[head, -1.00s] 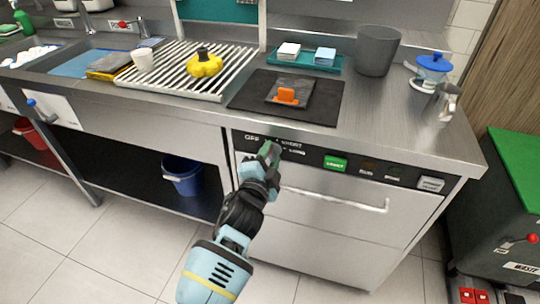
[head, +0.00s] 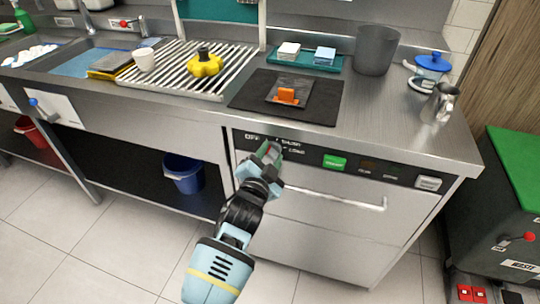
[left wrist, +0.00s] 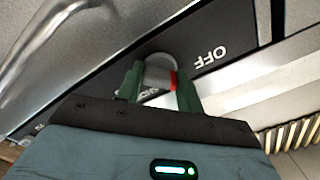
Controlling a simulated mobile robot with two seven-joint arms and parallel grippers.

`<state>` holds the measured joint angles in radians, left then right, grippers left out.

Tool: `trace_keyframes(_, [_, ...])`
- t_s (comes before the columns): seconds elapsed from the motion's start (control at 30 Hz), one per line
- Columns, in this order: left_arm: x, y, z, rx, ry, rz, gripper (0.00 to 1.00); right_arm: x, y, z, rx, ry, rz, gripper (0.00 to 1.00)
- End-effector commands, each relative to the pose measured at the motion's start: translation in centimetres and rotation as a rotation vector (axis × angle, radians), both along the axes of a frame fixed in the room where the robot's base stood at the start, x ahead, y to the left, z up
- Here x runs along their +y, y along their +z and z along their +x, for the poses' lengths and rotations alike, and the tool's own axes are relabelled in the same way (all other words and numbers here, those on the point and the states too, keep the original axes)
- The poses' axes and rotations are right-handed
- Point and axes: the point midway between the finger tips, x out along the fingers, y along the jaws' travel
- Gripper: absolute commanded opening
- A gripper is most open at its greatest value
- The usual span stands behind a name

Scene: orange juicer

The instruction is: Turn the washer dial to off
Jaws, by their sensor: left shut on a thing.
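The washer (head: 320,215) has a dark control panel along its top edge, with white OFF, SHORT and LONG labels. Its dial (left wrist: 158,72) is a round grey knob with a red mark, seen in the left wrist view. The OFF label (left wrist: 210,57) lies right of the dial there, and the red mark is on the dial's right side. My left gripper (head: 268,152) is shut on the dial, with its green fingers on either side (left wrist: 158,88). The fingers hide most of the dial in the head view. My right gripper is not in view.
A green button (head: 334,162) sits right of the dial on the panel. The washer door handle (head: 335,199) sticks out below. A metal counter above holds a black mat (head: 320,108) and a jug (head: 440,103). A blue bucket (head: 184,175) stands under the counter at left.

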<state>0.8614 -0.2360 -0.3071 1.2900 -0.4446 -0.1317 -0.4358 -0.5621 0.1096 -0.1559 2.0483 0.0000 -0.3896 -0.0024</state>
Motion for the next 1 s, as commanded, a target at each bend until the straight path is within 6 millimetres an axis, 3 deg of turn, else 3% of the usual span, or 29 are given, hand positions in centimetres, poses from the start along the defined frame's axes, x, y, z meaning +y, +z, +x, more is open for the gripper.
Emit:
trace_keyframes(0.13, [-0.2, 0.1, 0.0, -0.001, -0.003, -0.005, 0.14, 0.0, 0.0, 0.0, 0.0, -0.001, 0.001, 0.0])
trace_keyframes(0.17, [-0.2, 0.2, 0.0, -0.001, -0.003, -0.005, 0.4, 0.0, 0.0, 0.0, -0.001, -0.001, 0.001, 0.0])
trace_keyframes(0.3, [-0.1, 0.1, 0.0, -0.001, -0.002, -0.004, 0.58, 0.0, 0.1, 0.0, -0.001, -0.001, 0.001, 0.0])
trace_keyframes(0.67, [0.1, 0.1, -0.3, -0.001, 0.0, 0.0, 0.58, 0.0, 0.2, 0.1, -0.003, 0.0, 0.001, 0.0])
trace_keyframes(1.0, [1.4, 0.1, -4.5, -0.002, -0.001, -0.001, 0.58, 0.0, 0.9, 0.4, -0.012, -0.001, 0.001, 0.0])
